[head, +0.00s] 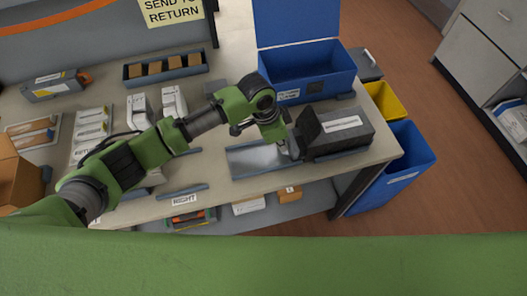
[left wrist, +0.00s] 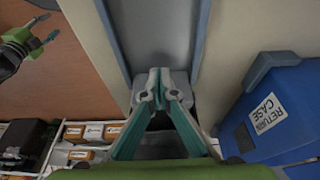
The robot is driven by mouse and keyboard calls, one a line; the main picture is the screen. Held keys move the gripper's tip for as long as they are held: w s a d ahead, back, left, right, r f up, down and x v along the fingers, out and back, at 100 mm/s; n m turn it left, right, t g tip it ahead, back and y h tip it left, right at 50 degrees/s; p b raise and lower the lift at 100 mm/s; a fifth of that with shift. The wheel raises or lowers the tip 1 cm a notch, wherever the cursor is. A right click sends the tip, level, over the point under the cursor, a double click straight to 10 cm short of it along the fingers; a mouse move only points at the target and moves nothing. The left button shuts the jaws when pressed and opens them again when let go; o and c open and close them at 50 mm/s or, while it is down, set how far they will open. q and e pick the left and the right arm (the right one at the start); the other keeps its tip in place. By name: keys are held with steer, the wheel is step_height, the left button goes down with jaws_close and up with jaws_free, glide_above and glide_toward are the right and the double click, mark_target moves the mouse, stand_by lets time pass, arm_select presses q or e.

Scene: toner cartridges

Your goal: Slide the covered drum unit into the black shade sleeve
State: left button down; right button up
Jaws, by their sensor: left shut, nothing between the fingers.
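The black shade sleeve (head: 350,138) is a dark box with a white label, lying at the right end of the table with its flap (head: 308,124) raised. A metal guide channel (head: 252,160) leads to its left end. A grey block (left wrist: 185,80), probably the end of the covered drum unit, sits between the channel's rails in the left wrist view; the rest is hidden. My left gripper (head: 292,152) is at the sleeve's mouth. In the left wrist view its fingertips (left wrist: 158,88) are together, against or just over the block. My right gripper (left wrist: 44,27) hangs apart, fingers spread and empty.
A blue return case (head: 305,75) with a raised lid stands behind the channel. Blue (head: 405,160) and yellow (head: 385,100) bins stand beyond the table's right edge. A grey tray (head: 165,68) and a grey cartridge (head: 55,87) lie at the back left.

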mark_target(294, 139)
arm_select(q)
steer(key=shift+w+d, duration=0.15)
steer(key=shift+d, duration=0.4)
steer(key=shift+w+d, duration=0.15)
steer(key=shift+d, duration=0.35)
steer(key=shift+w+d, duration=0.1)
steer(key=shift+d, duration=0.3)
steer(key=shift+w+d+p, duration=0.15)
steer(key=shift+d+p, duration=0.3)
steer(key=shift+p, duration=0.05)
stand_by(1.7)
steer(key=shift+s+a+r+p, duration=0.1)
steer(key=shift+s+a+p, duration=0.05)
steer(key=shift+a+p, duration=0.4)
steer(key=shift+s+a+r+p, duration=0.1)
steer(key=shift+a+p, duration=0.35)
steer(key=shift+p, duration=0.05)
steer(key=shift+s+a+f+p, duration=0.1)
steer(key=shift+s+a+p, duration=0.2)
steer(key=shift+a+p, duration=0.5)
steer(key=shift+a+f, duration=0.1)
steer(key=shift+a, duration=0.05)
